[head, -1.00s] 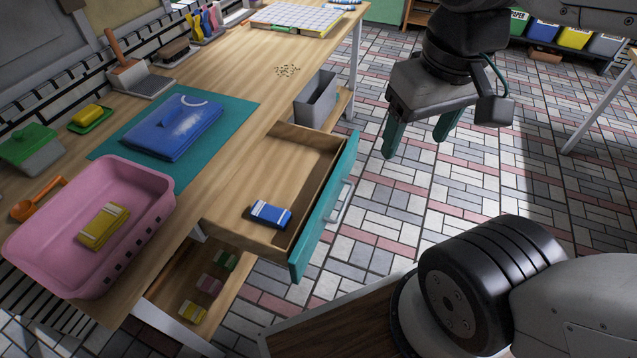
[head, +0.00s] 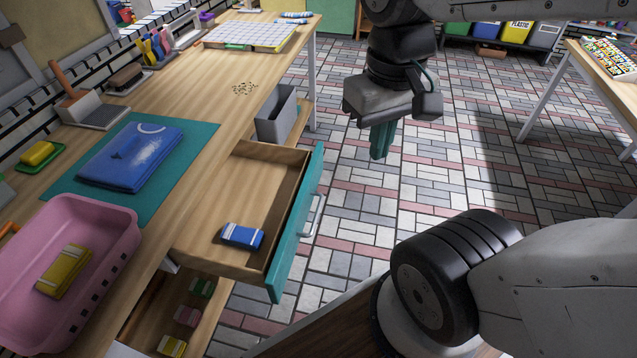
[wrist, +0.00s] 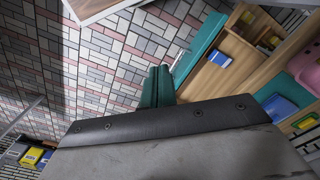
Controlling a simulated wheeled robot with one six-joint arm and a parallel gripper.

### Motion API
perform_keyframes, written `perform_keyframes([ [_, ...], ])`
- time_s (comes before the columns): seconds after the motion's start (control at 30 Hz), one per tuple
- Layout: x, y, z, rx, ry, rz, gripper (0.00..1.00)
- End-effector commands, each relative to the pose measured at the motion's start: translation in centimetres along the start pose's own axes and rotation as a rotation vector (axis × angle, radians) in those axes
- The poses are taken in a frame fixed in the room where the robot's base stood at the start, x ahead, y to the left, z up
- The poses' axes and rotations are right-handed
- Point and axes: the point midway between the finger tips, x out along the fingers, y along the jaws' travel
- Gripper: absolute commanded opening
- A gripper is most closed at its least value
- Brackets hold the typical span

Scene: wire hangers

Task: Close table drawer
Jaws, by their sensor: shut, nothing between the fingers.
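The table drawer (head: 205,245) is pulled out from the wooden table, with a teal front panel (head: 296,225) and a metal handle (head: 314,215). A blue and white packet (head: 242,236) lies inside it. My gripper (head: 381,142) is shut and empty, above the floor, to the right of the drawer front and apart from it. In the wrist view the shut teal fingers (wrist: 157,88) show just left of the drawer's teal front (wrist: 198,48) and handle.
The table top (head: 190,100) holds a pink basket (head: 110,235), a blue folded cloth (head: 132,157) and other items. A grey bin (head: 276,115) stands beyond the drawer. A lower shelf holds several packets. Tiled floor lies open right of the drawer.

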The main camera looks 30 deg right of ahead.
Motion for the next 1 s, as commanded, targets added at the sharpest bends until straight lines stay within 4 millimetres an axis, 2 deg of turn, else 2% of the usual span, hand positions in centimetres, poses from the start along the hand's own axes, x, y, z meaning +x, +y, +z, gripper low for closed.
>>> perform_keyframes([
  [0.1,2.0,1.5,-1.5,0.097,-0.125,-0.025,0.0],
  [0.27,4.6,2.8,-3.6,0.238,-0.277,-0.111,0.0],
  [0.57,10.3,5.1,-7.5,0.532,-0.534,-0.348,0.0],
  [0.87,17.5,8.0,-11.3,0.856,-0.745,-0.654,0.0],
  [1.0,21.4,9.6,-13.0,1.016,-0.824,-0.816,0.0],
])
